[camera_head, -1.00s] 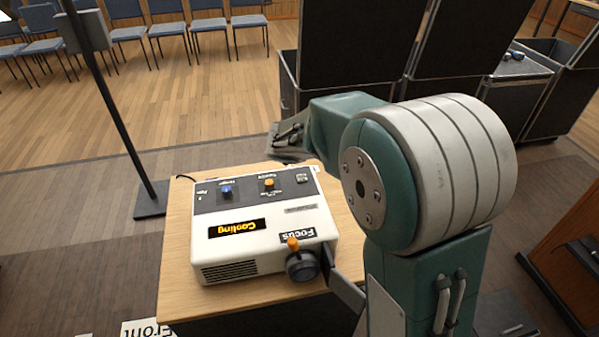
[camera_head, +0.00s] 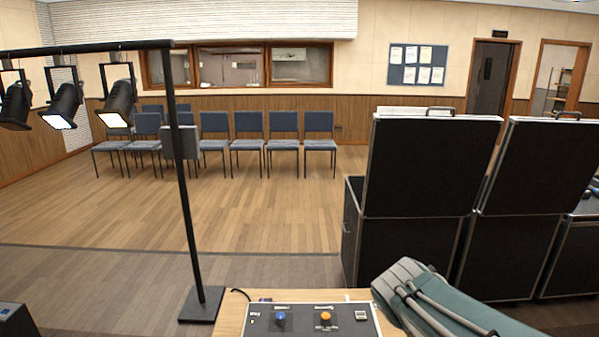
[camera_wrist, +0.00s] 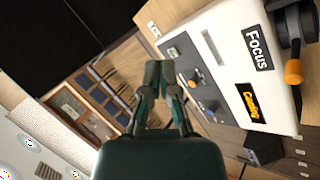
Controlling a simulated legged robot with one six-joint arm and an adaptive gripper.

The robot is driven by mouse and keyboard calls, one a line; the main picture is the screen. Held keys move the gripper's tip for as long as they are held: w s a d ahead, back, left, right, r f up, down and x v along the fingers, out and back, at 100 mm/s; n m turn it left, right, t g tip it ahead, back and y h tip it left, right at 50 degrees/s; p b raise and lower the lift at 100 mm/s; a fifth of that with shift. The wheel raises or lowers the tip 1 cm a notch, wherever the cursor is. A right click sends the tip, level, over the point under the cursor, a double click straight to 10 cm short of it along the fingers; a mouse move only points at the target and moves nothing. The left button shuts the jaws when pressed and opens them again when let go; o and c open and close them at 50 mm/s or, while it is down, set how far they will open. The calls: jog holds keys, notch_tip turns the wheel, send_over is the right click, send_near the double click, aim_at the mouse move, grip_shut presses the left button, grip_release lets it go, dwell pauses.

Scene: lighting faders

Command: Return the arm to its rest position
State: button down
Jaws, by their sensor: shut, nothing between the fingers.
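My gripper (camera_wrist: 160,72) shows in the wrist view with its fingers together and nothing between them. It is in front of the dark panel end of a white projector-like device (camera_wrist: 225,60), apart from it as far as I can tell. In the head view, my teal arm (camera_head: 455,308) crosses the lower right corner. I cannot make out the fingers there. Only the device's dark panel (camera_head: 300,328) shows, with a blue knob (camera_head: 281,319) and an orange knob (camera_head: 325,318).
The device is on a wooden table (camera_head: 232,310). A black lamp stand (camera_head: 187,220) rises at its left, holding several spotlights (camera_head: 117,98). Tall black cases (camera_head: 425,170) stand behind my arm at right. Rows of blue chairs (camera_head: 248,140) are farther back, with open floor (camera_head: 240,215) before them.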

jog(key=s+a+m+y, duration=0.2)
jog(key=s+m, duration=0.3)
jog(key=s, duration=0.3)
jog(key=s+a+m+g+y, duration=0.1)
jog(key=s+m, duration=0.4)
jog(key=s, duration=0.3)
jog(key=shift+s+a+y, duration=0.3)
jog(key=shift+a+y, duration=0.1)
dwell(1.2)
